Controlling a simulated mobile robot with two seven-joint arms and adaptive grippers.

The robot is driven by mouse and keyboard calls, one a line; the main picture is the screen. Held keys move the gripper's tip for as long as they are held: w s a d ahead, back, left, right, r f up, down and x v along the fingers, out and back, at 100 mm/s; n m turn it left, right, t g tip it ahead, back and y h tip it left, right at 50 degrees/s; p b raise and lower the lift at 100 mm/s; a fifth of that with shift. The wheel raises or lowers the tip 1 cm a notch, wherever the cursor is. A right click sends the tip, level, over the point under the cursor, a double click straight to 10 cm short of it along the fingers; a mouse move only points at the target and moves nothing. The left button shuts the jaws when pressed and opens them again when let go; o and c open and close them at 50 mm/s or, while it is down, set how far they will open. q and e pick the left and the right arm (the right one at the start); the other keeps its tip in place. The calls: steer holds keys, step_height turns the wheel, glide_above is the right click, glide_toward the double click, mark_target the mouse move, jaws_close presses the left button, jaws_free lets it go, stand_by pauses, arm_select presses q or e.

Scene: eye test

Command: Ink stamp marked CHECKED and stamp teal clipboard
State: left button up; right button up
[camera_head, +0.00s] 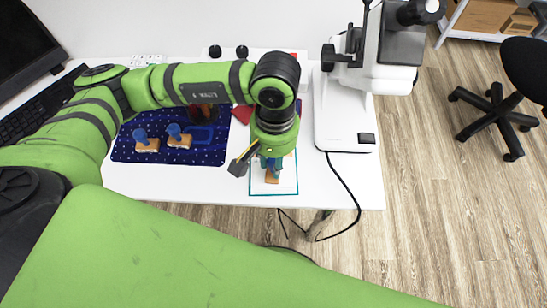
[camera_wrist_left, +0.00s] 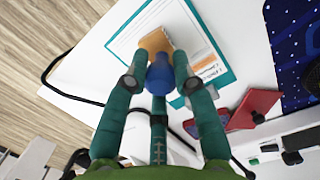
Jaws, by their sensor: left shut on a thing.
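My left gripper (camera_head: 270,165) is shut on a stamp with a blue handle and an orange wooden base (camera_head: 272,179). In the left wrist view the fingers close around the blue handle (camera_wrist_left: 160,76), with the orange base (camera_wrist_left: 156,42) beyond them. The base is over the paper of the teal clipboard (camera_head: 274,194); I cannot tell whether it touches. The clipboard's teal edge also shows in the left wrist view (camera_wrist_left: 212,36). Two more blue-handled stamps, a left one (camera_head: 147,143) and a right one (camera_head: 179,138), stand on the dark blue mat. No CHECKED marking is readable. My right gripper is not in view.
A red object (camera_head: 242,114) is behind the clipboard. A white microscope (camera_head: 345,110) stands to the right, its black cable (camera_head: 345,185) hanging over the front edge. A keyboard (camera_head: 40,105) is far left.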

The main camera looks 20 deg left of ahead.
arm_select(q)
steer(key=shift+s, duration=0.1)
steer(key=shift+r+p, duration=0.35)
steer(key=shift+r, duration=0.25)
steer(key=shift+r+p, duration=0.95)
steer(key=shift+r, duration=1.9)
